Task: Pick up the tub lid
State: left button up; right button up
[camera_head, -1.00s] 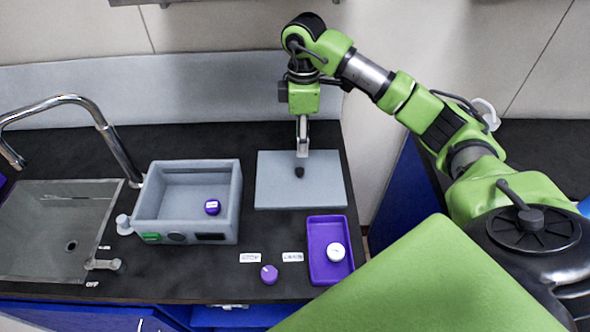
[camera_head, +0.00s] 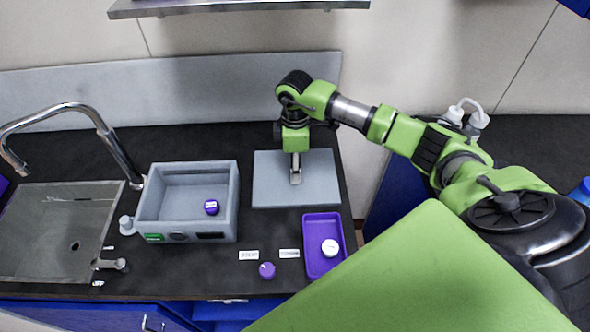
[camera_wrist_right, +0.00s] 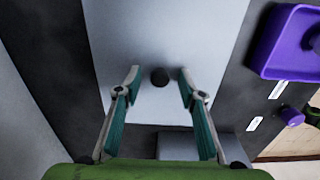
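The tub lid (camera_head: 325,190) is a flat grey panel lying on the black worktop, to the right of the grey tub (camera_head: 229,190). In the right wrist view, the lid (camera_wrist_right: 205,25) shows its small round black knob (camera_wrist_right: 159,77). My right gripper (camera_head: 296,181) is over the lid in the head view, where it hides the knob. In the wrist view, my right gripper (camera_wrist_right: 159,72) is open, with one fingertip on each side of the knob and gaps between. The height of the fingertips above the lid is hard to tell. My left gripper is not in view.
A purple tray (camera_head: 312,265) holding a white-topped round item (camera_head: 330,247) sits in front of the lid. A purple cap (camera_head: 267,270) stands beside it, and another purple item (camera_head: 211,207) is inside the tub. A sink (camera_head: 55,225) and faucet (camera_head: 90,112) are at left.

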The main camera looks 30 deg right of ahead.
grip_shut()
jog(key=shift+r, duration=0.1)
